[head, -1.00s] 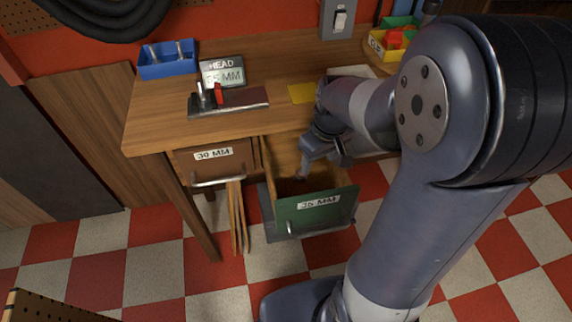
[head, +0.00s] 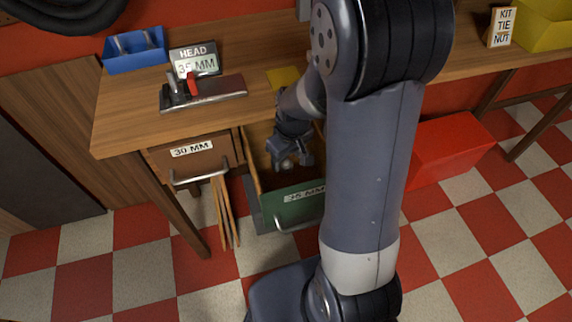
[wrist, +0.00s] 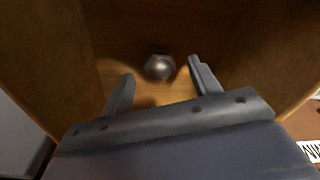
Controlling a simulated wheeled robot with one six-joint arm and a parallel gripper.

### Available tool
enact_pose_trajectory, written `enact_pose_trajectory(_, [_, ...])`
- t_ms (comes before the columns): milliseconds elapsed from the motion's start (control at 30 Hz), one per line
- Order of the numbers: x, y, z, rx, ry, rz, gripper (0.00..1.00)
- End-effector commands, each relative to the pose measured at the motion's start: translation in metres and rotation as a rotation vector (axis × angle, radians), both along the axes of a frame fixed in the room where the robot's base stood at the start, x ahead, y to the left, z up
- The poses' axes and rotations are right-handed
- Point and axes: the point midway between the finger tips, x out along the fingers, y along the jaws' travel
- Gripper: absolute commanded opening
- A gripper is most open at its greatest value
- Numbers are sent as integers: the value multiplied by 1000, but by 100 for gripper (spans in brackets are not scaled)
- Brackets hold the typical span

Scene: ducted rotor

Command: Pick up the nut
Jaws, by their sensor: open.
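The nut (wrist: 159,67) is a shiny, rounded grey metal piece on the wooden floor of the open green-fronted drawer labelled 35 MM (head: 303,205). In the wrist view it sits just ahead of my gripper (wrist: 160,76), roughly centred between the two spread fingertips. The fingers are open and empty, and I cannot tell whether either one touches the nut. In the head view my gripper (head: 290,158) reaches down inside the drawer, and a small pale grey spot (head: 287,165) by the fingers looks like the nut.
Drawer walls rise close on both sides of my gripper. A shut drawer labelled 30 MM (head: 192,158) is to the left. The desk top above holds a sign reading HEAD 35 MM (head: 195,62), a blue bin (head: 135,50) and a yellow note (head: 283,77). A red box (head: 448,150) stands at right.

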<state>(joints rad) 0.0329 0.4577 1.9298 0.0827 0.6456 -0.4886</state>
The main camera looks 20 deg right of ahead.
Motion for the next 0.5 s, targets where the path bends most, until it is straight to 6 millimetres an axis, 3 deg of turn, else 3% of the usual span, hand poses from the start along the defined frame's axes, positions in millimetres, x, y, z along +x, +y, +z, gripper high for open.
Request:
enact_pose_trajectory(167, [2, 1, -19, -1, 2, 0, 59])
enact_pose_trajectory(433, [2, 1, -20, -1, 0, 0, 59])
enact_pose_trajectory(500, [2, 1, -20, -1, 0, 0, 53])
